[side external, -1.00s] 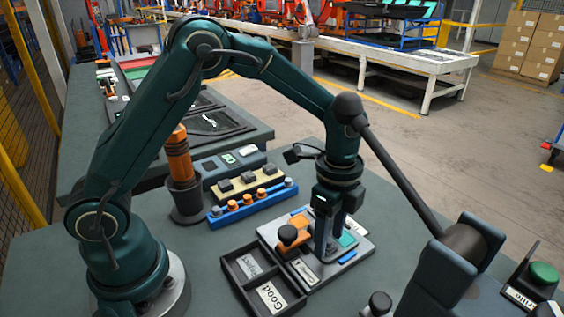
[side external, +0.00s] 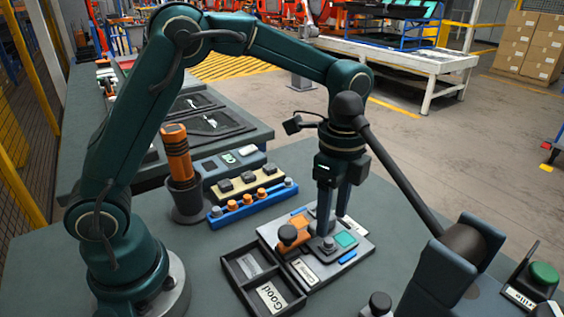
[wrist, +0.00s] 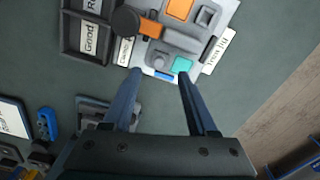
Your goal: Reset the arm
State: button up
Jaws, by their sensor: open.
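My gripper (side external: 333,222) hangs nearly upright above the fixture plate (side external: 365,247), its two dark fingers apart with nothing between them. In the wrist view the gripper (wrist: 160,75) has its fingertips spread near the plate's edge. The plate carries an orange clamp (side external: 296,230) with a black knob, a grey block and a teal square (side external: 346,239). In the wrist view the teal square (wrist: 182,64) lies just beyond the fingertips, and the orange clamp (wrist: 150,28) is farther up. The fingers look clear of the plate, though the exact height is hard to judge.
A black two-compartment tray (side external: 226,268) with a "Good" label sits left of the plate. A blue rack (side external: 216,216) and an orange-handled tool (side external: 177,152) in a holder stand behind. A dark lever (side external: 405,185) with a ball end slants across the foreground. A green button (side external: 543,272) is at right.

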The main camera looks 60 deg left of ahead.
jog(key=s+a+r+n+t, duration=0.4)
jog(key=s+r+n, duration=0.15)
jog(key=r, duration=0.55)
jog(key=s+a+f+n+t, duration=0.1)
jog(key=s+f+n, duration=0.3)
jog(key=s+n, duration=0.5)
jog(key=shift+a+t, duration=0.3)
